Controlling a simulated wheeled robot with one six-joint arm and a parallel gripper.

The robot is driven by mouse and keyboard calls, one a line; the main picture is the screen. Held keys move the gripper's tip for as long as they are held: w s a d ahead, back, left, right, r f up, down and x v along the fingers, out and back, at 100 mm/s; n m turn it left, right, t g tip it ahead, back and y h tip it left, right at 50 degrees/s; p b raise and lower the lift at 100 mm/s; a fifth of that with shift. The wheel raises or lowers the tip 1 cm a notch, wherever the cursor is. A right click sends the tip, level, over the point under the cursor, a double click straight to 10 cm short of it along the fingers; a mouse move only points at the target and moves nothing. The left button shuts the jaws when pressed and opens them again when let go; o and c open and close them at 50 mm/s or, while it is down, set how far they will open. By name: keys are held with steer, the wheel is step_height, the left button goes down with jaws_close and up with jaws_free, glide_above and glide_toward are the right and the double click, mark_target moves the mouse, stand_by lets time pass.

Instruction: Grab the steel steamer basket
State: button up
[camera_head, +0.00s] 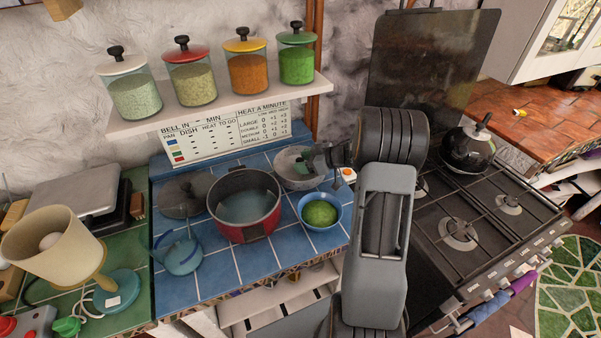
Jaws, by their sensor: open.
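The steel steamer basket appears to be the round, pale grey, speckled vessel (287,177) on the blue tiles at the back right of the blue counter section. My gripper (308,165) is over its right side and hides part of its rim and inside. The gripper is open, its fingers small and dark in this view. I cannot tell whether they touch the basket or straddle its rim.
A red pot (262,226) stands left of the basket, and a blue bowl with green contents (337,222) stands in front. A dark round piece (177,197) lies behind a blue item (182,258). A jar shelf (225,105) hangs above; a stove (490,225) with a black kettle (468,150) is right.

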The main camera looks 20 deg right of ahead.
jaws_close()
stand_by(0.5)
